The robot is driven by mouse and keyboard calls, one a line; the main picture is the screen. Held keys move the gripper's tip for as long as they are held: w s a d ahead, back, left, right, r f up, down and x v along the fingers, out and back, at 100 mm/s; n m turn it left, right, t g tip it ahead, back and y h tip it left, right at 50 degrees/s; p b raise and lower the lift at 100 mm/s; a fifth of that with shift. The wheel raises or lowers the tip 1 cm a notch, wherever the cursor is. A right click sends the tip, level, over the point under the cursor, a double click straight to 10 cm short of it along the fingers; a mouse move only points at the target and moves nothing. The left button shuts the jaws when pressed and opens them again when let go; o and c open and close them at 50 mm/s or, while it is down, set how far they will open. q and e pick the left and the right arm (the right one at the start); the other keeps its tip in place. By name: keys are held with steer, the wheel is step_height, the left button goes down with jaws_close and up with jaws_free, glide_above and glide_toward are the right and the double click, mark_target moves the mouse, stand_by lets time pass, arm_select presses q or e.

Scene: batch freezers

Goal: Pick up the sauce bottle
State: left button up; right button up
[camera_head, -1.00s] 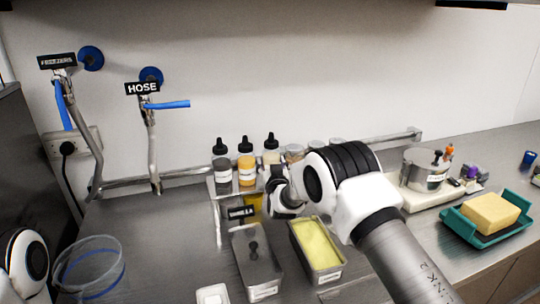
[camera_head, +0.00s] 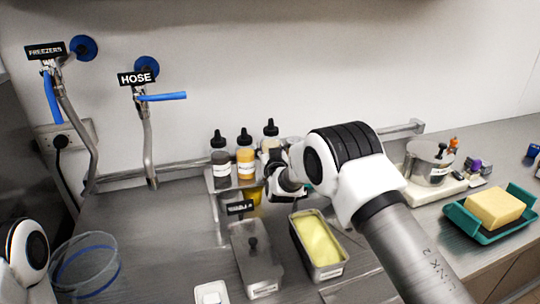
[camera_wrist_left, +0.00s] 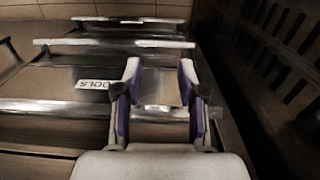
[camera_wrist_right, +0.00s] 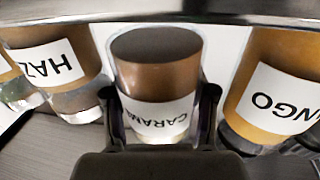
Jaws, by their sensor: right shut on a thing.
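The sauce bottle (camera_head: 270,139), with a black cap, pale upper part and brown sauce, is held in my right gripper (camera_head: 273,165). In the right wrist view, which appears upside down, the sauce bottle (camera_wrist_right: 160,75) shows a label reading "CARAM" and its round base. The fingers of my right gripper (camera_wrist_right: 163,98) close on both sides of it. The bottle looks upright and slightly above its neighbours; the gripper hides its lower part in the head view. My left gripper (camera_wrist_left: 159,80) is open and empty in the left wrist view, away from the bottles.
A yellow bottle (camera_head: 245,162) and a dark bottle (camera_head: 221,165) stand left of the held one. A lidded metal pan (camera_head: 255,268) and a pan of yellow contents (camera_head: 318,238) lie in front. A teal tray (camera_head: 461,222) is right. Left counter is mostly clear.

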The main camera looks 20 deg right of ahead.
steer(key=shift+r+b, duration=0.4)
steer(key=shift+r, duration=0.4)
steer(key=s+d+r+b, duration=0.1)
steer(key=s+b, duration=0.1)
steer(key=s, duration=0.5)
steer(key=s+d+b, duration=0.2)
steer(key=s, duration=0.6)
steer(key=shift+s+d+r, duration=0.15)
steer(key=shift+s+r, duration=0.15)
steer(key=shift+r, duration=0.05)
steer(key=shift+o, duration=1)
steer(key=shift+c, duration=1.1)
step_height(320, 180, up, 8)
steer(key=p, duration=0.5)
